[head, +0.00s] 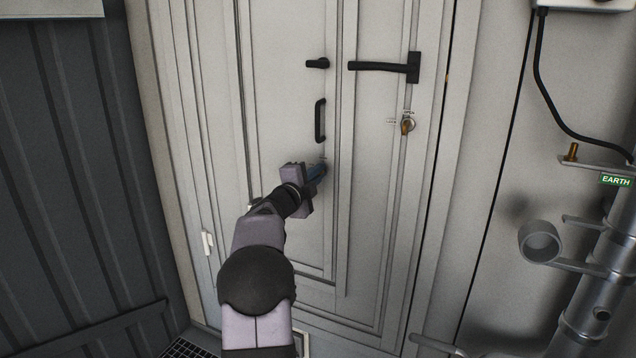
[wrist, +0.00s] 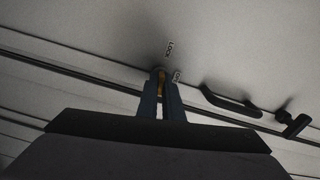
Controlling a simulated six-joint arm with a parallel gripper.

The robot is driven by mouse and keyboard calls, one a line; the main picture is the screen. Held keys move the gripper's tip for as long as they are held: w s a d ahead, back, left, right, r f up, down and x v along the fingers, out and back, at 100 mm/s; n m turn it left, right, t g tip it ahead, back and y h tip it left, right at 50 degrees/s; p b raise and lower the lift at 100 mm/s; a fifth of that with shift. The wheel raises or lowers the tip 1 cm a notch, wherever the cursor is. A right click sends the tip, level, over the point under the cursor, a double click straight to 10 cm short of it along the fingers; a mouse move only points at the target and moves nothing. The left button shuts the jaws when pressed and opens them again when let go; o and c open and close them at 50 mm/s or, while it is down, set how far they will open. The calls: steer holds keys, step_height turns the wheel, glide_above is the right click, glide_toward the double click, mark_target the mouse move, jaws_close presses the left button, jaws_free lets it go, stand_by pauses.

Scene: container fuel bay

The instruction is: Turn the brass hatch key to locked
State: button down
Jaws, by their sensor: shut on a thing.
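My gripper (head: 321,169) is at the cabinet's left door, below its black pull handle. In the wrist view my two blue fingers (wrist: 161,98) are shut on a brass key (wrist: 161,83), which shows as a narrow strip between them. A label reading "Lock" (wrist: 171,47) is just above the key, and a second small label (wrist: 177,75), too small to read surely, is to its right. In the head view my fingers hide this key. I cannot tell exactly which label it points to.
Another brass key (head: 408,126) on a round plate sits on the right door, with small labels, below a black lever handle (head: 384,66). The black pull handle (head: 320,121) is just above my gripper. Grey pipes (head: 590,270) stand at the right.

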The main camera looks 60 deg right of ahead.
steer(key=shift+f+m+b, duration=0.1)
steer(key=shift+m+b, duration=0.6)
steer(key=shift+m, duration=0.4)
steer(key=c, duration=1.9)
jaws_free()
steer(key=shift+a+b, duration=0.75)
steer(key=shift+a, duration=2.95)
